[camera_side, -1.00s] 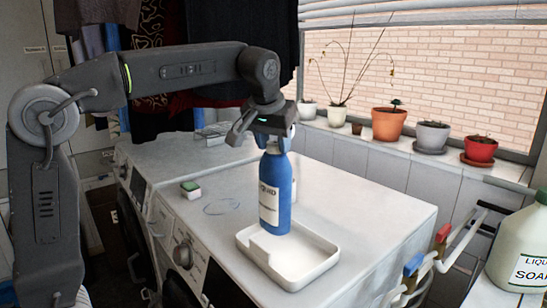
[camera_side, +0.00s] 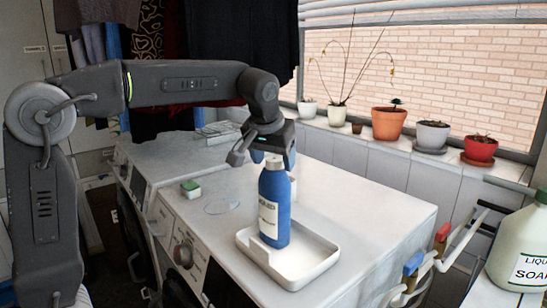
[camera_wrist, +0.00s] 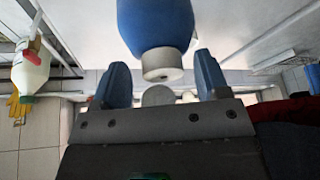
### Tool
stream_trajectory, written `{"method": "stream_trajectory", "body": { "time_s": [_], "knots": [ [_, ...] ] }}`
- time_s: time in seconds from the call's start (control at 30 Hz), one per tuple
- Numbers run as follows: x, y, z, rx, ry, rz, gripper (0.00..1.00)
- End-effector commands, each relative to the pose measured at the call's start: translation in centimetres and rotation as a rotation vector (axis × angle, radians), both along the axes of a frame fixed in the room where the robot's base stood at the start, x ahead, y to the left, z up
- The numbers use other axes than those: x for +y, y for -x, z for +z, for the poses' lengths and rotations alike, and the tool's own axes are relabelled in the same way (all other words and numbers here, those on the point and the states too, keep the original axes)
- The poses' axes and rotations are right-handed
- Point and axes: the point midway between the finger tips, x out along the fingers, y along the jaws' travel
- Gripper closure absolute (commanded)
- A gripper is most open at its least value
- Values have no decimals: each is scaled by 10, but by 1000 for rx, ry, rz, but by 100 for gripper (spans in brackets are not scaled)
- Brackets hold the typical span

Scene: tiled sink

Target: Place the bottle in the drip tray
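The blue bottle (camera_side: 274,212) with a white label and pale cap stands in the white drip tray (camera_side: 314,258), close to upright. Its shoulder and cap also show in the wrist view (camera_wrist: 155,25). My gripper (camera_side: 263,157) is at the bottle's top, above the tray. In the wrist view my gripper (camera_wrist: 160,72) is open, with one blue finger on each side of the cap and a gap to both.
A green and white sponge (camera_side: 190,189) lies on the white machine top (camera_side: 370,205). Potted plants (camera_side: 388,122) line the windowsill behind. Taps with red and blue handles (camera_side: 440,240) and a large soap bottle (camera_side: 525,250) stand at the right.

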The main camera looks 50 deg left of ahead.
Motion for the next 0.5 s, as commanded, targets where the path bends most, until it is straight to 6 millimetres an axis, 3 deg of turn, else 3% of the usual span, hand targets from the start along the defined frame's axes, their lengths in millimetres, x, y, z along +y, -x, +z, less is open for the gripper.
{"method": "stream_trajectory", "body": {
  "time_s": [0.27, 0.5],
  "knots": [
    [0, 0, 3, -1, 0, 0, 32],
    [-7, 12, 35, -4, -1, -1, 32]
  ]
}}
